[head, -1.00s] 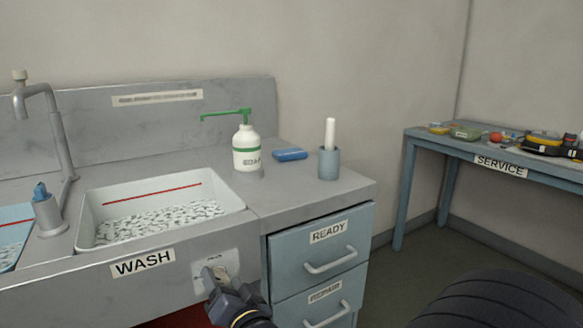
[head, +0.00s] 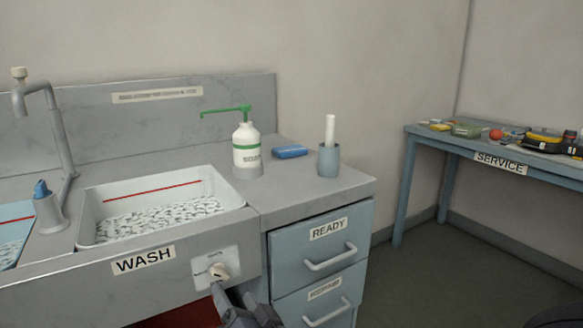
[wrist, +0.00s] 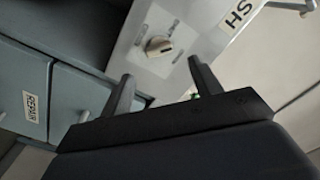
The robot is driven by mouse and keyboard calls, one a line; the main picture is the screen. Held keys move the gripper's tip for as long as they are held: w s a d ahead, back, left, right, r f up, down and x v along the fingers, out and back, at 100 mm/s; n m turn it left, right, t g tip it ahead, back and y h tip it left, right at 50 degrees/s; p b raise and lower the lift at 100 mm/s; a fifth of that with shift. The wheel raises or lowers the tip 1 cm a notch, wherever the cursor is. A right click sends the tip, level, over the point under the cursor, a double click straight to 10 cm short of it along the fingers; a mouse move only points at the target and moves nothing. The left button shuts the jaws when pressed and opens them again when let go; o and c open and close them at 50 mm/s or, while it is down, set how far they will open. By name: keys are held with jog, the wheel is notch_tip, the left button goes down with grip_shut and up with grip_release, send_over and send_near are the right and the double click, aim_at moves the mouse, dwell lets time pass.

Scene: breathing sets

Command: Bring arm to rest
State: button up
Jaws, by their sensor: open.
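The rest of my arm is mostly out of the head view.
The WASH basin (head: 236,195) holds pale, rippled water. A soap bottle (head: 247,152), blue block (head: 290,151) and cup (head: 329,162) stand on the counter. READY drawers (head: 318,247) are shut. The SERVICE table (head: 430,133) is at right; floor between is clear.

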aim_at(221, 274)
jog(key=x, duration=0.6)
jog(key=shift+w, duration=0.25)
jog(key=shift+a+r+p, duration=0.1)
jog(key=shift+r+p, duration=0.1)
jog(key=shift+p, duration=0.3)
jog(key=shift+n+p, duration=0.45)
jog(key=shift+n, duration=0.15)
jog(key=n+p, duration=0.3)
jog(key=p, duration=0.2)
jog(key=shift+s+n, duration=0.1)
jog(key=shift+n, duration=0.2)
jog(key=n+p, duration=0.3)
jog(key=p, duration=0.2)
jog(key=b+v, duration=0.1)
jog(key=v, duration=0.9)
jog(key=shift+s+f+b, duration=0.15)
jog(key=shift+s+b, duration=0.25)
jog(key=shift+d, duration=0.25)
